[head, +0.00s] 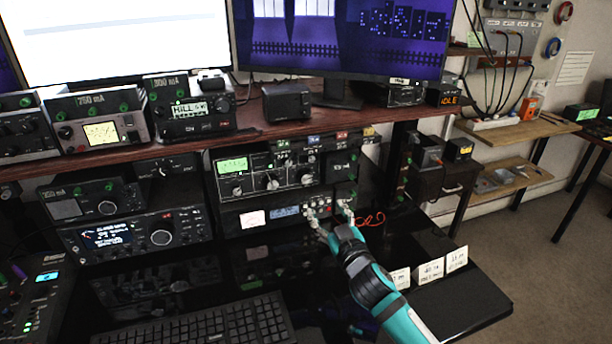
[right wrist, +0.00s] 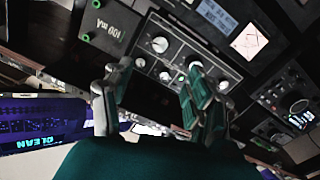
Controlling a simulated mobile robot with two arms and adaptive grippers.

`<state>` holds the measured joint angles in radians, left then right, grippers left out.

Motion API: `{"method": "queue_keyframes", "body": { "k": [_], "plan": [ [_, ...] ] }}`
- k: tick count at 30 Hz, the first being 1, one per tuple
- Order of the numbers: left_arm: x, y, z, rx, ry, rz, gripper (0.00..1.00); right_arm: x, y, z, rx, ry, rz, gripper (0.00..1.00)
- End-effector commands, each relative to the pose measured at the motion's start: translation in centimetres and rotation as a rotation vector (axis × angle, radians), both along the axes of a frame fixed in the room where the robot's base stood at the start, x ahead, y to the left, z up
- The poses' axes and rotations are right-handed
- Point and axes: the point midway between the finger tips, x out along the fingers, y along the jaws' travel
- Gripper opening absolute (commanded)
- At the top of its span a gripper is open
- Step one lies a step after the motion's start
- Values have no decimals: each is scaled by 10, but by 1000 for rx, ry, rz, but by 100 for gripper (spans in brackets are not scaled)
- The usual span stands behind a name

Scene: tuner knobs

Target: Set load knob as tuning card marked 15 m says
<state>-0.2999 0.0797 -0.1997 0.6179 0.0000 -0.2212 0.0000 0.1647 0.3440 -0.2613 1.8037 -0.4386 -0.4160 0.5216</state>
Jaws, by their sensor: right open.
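Which knob is the load knob I cannot read. My right gripper (head: 331,213) is open and empty, in front of the lower unit's right end, below and right of the tuner. In the right wrist view its fingers (right wrist: 158,92) are spread, with a panel of knobs (right wrist: 160,44) beyond them, apart from the fingers as far as I see. Three white cards (head: 431,271) stand on the black desk at right; their print is too small to read surely.
A unit with a pale meter (head: 253,218) and blue display sits under the tuner. A radio (head: 140,237) stands at left, a keyboard (head: 215,325) in front. The black desk between gripper and cards is mostly clear.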

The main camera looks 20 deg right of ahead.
Motion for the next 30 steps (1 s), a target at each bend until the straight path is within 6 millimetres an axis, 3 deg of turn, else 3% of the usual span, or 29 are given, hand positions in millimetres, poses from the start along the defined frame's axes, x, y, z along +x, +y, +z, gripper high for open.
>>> {"method": "queue_keyframes", "body": {
  "k": [12,18,24,30],
  "plan": [
    [1,0,1,-1,-3,-1,33,93,4,2,2,-2,1,57],
    [1,-1,-2,-1,-3,-1,33,126,5,1,2,-2,1,57],
    [2,-1,-4,-1,-3,-1,33,143,6,1,2,-1,2,57],
    [2,-1,-4,-1,-4,-1,33,147,6,1,2,-1,2,57]
  ]
}}
